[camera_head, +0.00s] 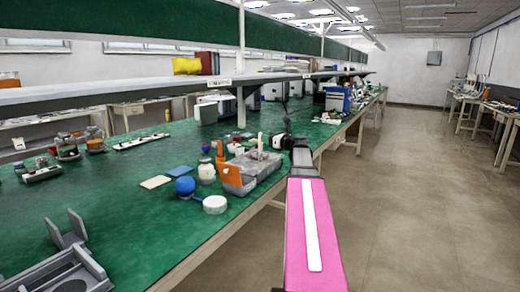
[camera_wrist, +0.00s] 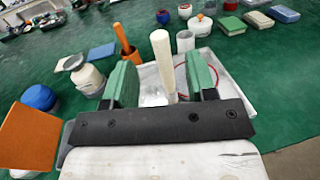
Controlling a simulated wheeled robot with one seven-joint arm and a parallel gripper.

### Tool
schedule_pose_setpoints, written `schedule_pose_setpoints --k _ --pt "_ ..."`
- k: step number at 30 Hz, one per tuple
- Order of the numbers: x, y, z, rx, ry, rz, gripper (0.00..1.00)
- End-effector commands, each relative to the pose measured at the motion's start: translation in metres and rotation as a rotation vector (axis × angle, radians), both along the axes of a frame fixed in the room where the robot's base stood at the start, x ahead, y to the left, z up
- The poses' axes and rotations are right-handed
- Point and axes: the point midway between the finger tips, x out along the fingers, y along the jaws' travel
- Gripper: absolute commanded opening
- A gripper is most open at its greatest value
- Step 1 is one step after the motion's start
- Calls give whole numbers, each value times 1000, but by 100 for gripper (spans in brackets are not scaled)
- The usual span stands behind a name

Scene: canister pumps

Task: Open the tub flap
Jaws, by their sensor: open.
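My gripper (camera_wrist: 162,68) is open, with its two green fingers apart on either side of a cream upright rod (camera_wrist: 161,50). I cannot tell if either finger touches the rod. A pale grey, shallow tub (camera_wrist: 232,88) lies behind and below the fingers, partly hidden by them. In the head view the grey tub (camera_head: 264,163) sits near the table's right edge, with an orange panel (camera_head: 232,176) at its left front. An orange panel (camera_wrist: 30,135) also shows at the lower left of the wrist view. Whether it is the tub's flap I cannot tell.
A blue ball-topped item (camera_head: 185,187), a white round container (camera_head: 215,204) and a white jar (camera_head: 206,172) stand left of the tub. A grey bracket (camera_head: 62,268) lies at lower left. The green table (camera_head: 120,215) has clear room left.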

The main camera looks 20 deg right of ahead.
Motion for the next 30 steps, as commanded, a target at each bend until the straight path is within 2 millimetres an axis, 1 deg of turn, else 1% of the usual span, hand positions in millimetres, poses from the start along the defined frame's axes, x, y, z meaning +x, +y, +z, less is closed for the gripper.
schedule_pose_setpoints --k 1,5,8,15,18,23,24,26,27,28,29,30 --pt "5 2 0 0 0 0 52" --pt "11 5 -1 0 0 0 52" --pt "19 9 -2 0 0 1 52" --pt "50 23 -4 -1 0 1 52" --pt "54 25 -4 -1 0 0 52" --pt "53 26 -4 0 0 -1 52" --pt "53 26 -4 0 0 -1 48" --pt "53 26 -4 0 0 -1 29" --pt "53 26 -4 0 0 -1 16" --pt "53 26 -4 0 0 -1 6" --pt "53 26 -4 0 0 -1 0" --pt "53 26 -4 0 0 -1 0"
